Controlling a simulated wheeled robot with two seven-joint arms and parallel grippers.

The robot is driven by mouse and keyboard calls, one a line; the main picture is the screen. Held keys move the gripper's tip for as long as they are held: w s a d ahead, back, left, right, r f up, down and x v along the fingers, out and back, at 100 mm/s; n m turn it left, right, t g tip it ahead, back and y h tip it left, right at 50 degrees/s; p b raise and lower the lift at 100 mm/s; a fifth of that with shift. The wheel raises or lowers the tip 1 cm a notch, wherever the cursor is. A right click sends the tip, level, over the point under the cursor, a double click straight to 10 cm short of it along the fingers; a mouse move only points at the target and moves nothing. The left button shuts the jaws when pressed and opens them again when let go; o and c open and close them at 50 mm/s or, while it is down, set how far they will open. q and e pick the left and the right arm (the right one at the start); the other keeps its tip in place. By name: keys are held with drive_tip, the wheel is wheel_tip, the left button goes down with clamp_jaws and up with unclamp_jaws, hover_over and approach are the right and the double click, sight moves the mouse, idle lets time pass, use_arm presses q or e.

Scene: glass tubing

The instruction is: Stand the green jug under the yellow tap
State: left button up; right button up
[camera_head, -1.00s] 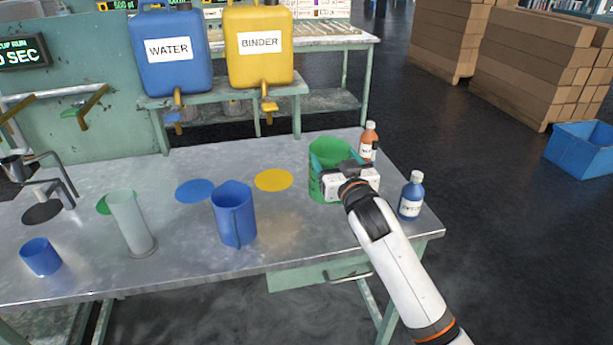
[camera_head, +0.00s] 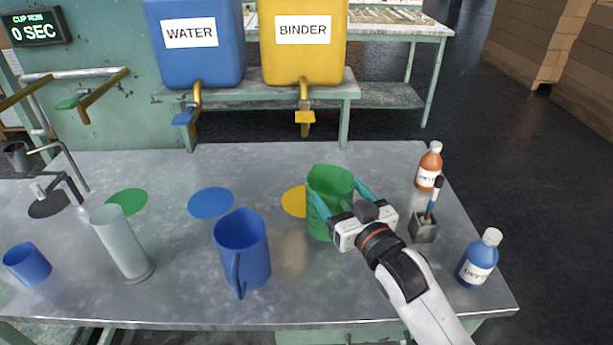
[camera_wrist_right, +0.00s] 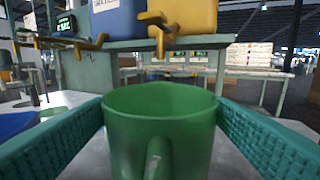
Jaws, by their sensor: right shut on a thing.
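The green jug (camera_head: 330,188) is upright at the right part of the metal table, partly in front of the yellow disc (camera_head: 294,201). My right gripper (camera_head: 342,206) is shut on the jug, with teal fingers on either side of it. In the right wrist view the jug (camera_wrist_right: 160,125) stands between the two fingers, its handle towards the camera. The yellow tap (camera_head: 305,117) hangs from the yellow BINDER tank (camera_head: 303,45), behind and left of the jug. I cannot tell whether the jug touches the table. My left gripper is not in view.
A blue jug (camera_head: 242,250) stands left of the green one, near a clear cylinder (camera_head: 122,243) and a blue cup (camera_head: 27,264). A brown bottle (camera_head: 429,166), a small holder (camera_head: 424,229) and a blue bottle (camera_head: 479,258) stand to the right. A blue disc (camera_head: 211,203) lies clear.

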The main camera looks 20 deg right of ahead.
sight(313, 174)
drive_tip(key=w+f, duration=0.1)
drive_tip(key=w, duration=0.3)
drive_tip(key=w+a+f, duration=0.1)
drive_tip(key=w, duration=0.3)
drive_tip(key=w+f, duration=0.1)
drive_tip(key=w, duration=0.4)
drive_tip(key=shift+a+f, duration=0.2)
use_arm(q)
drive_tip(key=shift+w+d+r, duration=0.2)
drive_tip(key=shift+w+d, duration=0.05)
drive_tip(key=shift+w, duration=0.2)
use_arm(e)
drive_tip(key=shift+f, duration=0.2)
drive_tip(key=o, duration=1.3)
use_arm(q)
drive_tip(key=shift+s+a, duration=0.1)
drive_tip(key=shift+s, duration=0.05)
use_arm(e)
drive_tip(key=shift+o, duration=0.2)
